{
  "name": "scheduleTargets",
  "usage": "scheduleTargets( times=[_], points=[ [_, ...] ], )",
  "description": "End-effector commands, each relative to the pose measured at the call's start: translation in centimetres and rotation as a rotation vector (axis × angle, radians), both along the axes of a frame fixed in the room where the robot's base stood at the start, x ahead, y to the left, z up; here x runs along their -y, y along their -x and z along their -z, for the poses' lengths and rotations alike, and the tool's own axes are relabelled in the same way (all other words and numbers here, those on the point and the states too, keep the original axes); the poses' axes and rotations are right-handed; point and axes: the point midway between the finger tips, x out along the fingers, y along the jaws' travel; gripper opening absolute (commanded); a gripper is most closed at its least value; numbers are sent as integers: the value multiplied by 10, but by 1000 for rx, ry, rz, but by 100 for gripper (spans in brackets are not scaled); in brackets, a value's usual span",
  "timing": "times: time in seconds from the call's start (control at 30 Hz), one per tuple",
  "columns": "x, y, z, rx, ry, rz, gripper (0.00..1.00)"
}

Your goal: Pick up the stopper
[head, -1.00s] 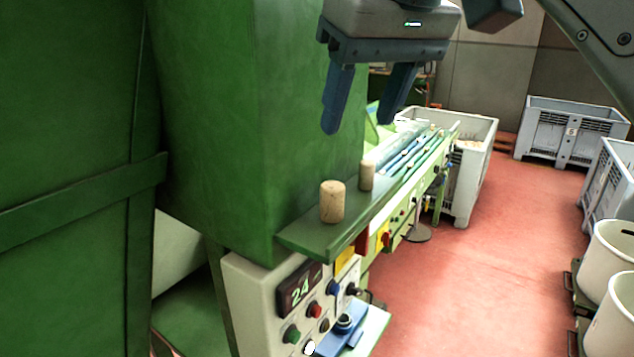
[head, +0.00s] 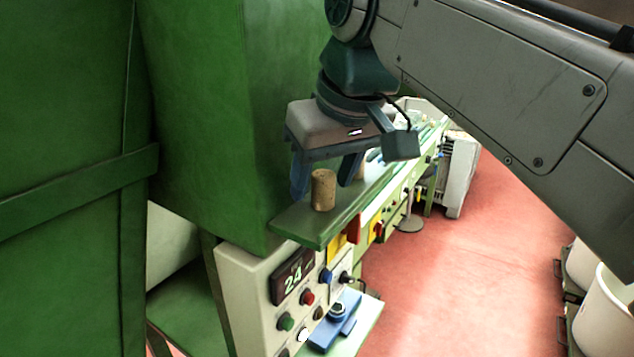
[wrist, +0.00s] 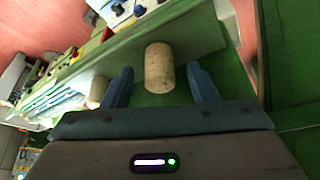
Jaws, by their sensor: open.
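A cork stopper (head: 323,190) stands upright on the green ledge (head: 300,229) of the machine. In the wrist view this stopper (wrist: 159,68) shows between the fingertips of my gripper (wrist: 161,82), with a gap on each side. In the head view my gripper (head: 323,180) points down, open and empty, low over the ledge just behind the stopper. A second stopper (wrist: 97,92) shows in the wrist view outside the left finger. In the head view it is mostly hidden behind a finger.
A tall green machine wall (head: 205,110) rises beside the ledge on the left. A control panel (head: 262,300) with several buttons is below. A blue fixture (head: 337,318) sits under it. White tubs (head: 607,305) stand at right on the red floor (head: 460,290).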

Motion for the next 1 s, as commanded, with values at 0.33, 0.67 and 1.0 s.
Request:
scheduleTargets(
  times=[0.33, 0.67, 1.0],
  points=[
    [-2, -4, 11, 0, 0, 0, 53],
    [-2, -4, 11, 0, 0, 0, 6],
    [-2, -4, 5, 2, 0, 0, 6]
  ],
)
